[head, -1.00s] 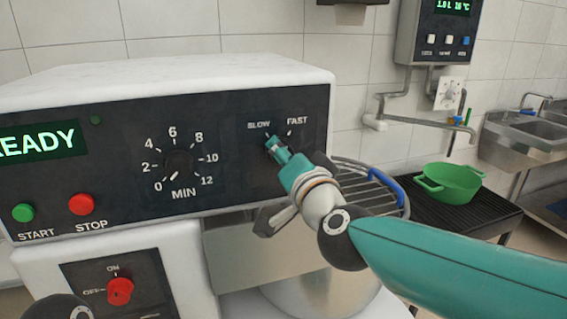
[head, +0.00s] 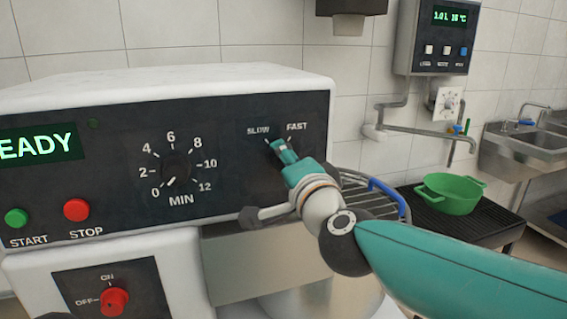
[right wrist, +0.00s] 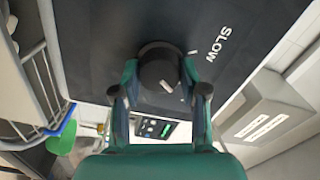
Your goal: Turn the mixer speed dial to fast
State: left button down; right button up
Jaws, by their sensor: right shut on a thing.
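The mixer speed dial sits on the black panel between the SLOW (head: 258,131) and FAST (head: 297,126) labels. In the head view my right gripper (head: 279,148) mostly hides it. In the right wrist view the dark round dial (right wrist: 158,68) lies between the two fingers of my right gripper (right wrist: 158,80), which is shut on it. A white mark shows on the dial's lower edge there, and a white tick shows near the SLOW label (right wrist: 218,43). FAST is not readable in that view, and I cannot tell which label the mark faces. My left gripper is not in view.
The minute dial (head: 177,170), red STOP button (head: 76,209) and green START button (head: 16,218) are left on the panel. A red ON/OFF switch (head: 114,301) is below. A wire guard stands behind my right arm. A green colander (head: 450,193) is at right.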

jog(key=shift+d+f, duration=0.1)
jog(key=shift+f, duration=0.05)
jog(key=o, duration=1.1)
jog(key=shift+s, duration=0.1)
jog(key=v, duration=1.1)
jog(key=shift+s+d, duration=0.15)
jog(key=shift+s, duration=0.2)
